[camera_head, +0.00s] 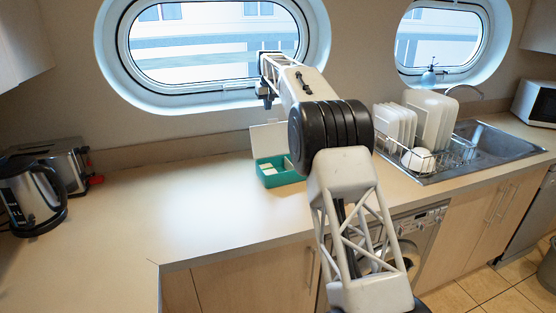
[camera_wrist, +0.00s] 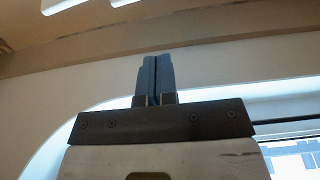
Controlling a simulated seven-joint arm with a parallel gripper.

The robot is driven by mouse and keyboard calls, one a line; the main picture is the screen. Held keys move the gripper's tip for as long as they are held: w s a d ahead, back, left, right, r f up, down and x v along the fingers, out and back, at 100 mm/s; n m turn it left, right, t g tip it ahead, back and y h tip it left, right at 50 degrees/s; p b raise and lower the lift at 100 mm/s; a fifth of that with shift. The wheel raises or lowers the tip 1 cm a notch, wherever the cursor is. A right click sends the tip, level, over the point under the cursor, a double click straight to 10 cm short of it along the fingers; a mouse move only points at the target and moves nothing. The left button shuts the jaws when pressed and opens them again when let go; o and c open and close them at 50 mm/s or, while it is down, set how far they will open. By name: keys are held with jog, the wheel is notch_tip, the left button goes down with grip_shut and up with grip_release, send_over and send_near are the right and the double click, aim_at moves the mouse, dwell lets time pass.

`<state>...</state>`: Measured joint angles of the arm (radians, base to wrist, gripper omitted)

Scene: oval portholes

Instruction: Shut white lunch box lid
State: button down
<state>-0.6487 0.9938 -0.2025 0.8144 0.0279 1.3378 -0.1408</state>
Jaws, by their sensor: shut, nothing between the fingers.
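The lunch box (camera_head: 278,177) has a teal base and sits on the counter near the wall, below the left porthole. Its white lid (camera_head: 268,139) stands raised upright at the back of the box, so the box is open. Pale items show inside it, and my arm hides its right part. My gripper (camera_head: 266,95) is up in front of the left porthole, above the box and apart from it. In the wrist view my gripper (camera_wrist: 154,80) has its two fingers together with nothing between them, and the lunch box does not show.
A kettle (camera_head: 32,196) and a toaster (camera_head: 62,163) stand at the left. A dish rack with white plates (camera_head: 395,125) and a bowl (camera_head: 418,159) stands right of my arm, beside the sink (camera_head: 490,150). The counter (camera_head: 185,205) left of the box is clear.

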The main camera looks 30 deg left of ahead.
aim_at(278, 126)
jog(key=shift+f, duration=0.2)
dwell(0.5)
jog(key=shift+f, duration=2.9)
jog(key=shift+s+d, duration=0.15)
jog(key=shift+s+d, duration=1.05)
jog(key=shift+d, duration=0.25)
jog(key=shift+s+d, duration=1.05)
jog(key=shift+d, duration=0.2)
jog(key=shift+s+d, duration=1.05)
jog(key=shift+d, duration=0.25)
jog(key=shift+r, duration=0.15)
jog(key=shift+r, duration=2.85)
